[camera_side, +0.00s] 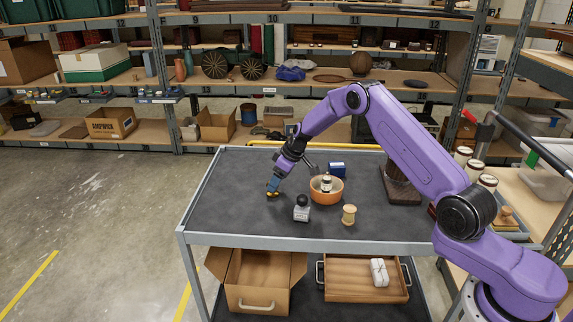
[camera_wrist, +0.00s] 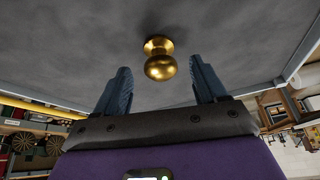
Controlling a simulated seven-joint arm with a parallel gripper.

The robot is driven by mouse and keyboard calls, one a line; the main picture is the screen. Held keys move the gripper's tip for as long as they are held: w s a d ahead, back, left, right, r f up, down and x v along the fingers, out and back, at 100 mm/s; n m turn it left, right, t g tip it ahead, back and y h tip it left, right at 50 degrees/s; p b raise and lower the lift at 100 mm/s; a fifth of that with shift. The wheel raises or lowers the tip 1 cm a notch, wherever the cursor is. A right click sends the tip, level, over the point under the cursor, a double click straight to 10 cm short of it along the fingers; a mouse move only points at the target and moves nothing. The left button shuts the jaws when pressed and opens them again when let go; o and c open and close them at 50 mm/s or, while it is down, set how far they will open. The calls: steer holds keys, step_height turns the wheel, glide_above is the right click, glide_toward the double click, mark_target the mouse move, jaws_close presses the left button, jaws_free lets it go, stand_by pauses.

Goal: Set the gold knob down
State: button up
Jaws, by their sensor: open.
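The gold knob (camera_wrist: 159,60) stands on the dark grey cart top (camera_wrist: 85,50) in the wrist view, between and just beyond my two open fingers. My gripper (camera_wrist: 160,85) is open, with a visible gap between each finger and the knob. In the side view my gripper (camera_side: 272,188) is low over the left part of the cart top, and the gold knob (camera_side: 272,194) shows as a small spot at its fingertips. The fingers partly hide the knob there.
The cart top's left and front-left areas (camera_side: 225,215) are clear. Shelves stand behind.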

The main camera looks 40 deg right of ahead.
steer(key=v, duration=0.8)
steer(key=s+a+r+n+g, duration=0.2)
steer(key=s+a+r, duration=0.2)
steer(key=s+a, duration=0.5)
steer(key=s+a+r+n+g, duration=0.1)
steer(key=s+a+r+n, duration=0.1)
steer(key=s+a+r, duration=0.55)
steer(key=s+d+n+h, duration=0.1)
steer(key=s+d, duration=0.2)
steer(key=s, duration=1.3)
steer(key=s+d+n+g, duration=0.1)
steer(key=s+d+n, duration=0.1)
steer(key=s, duration=1.4)
steer(key=shift+s+d+f+h, duration=0.25)
steer(key=shift+d+f+h, duration=0.15)
steer(key=shift+d, duration=0.45)
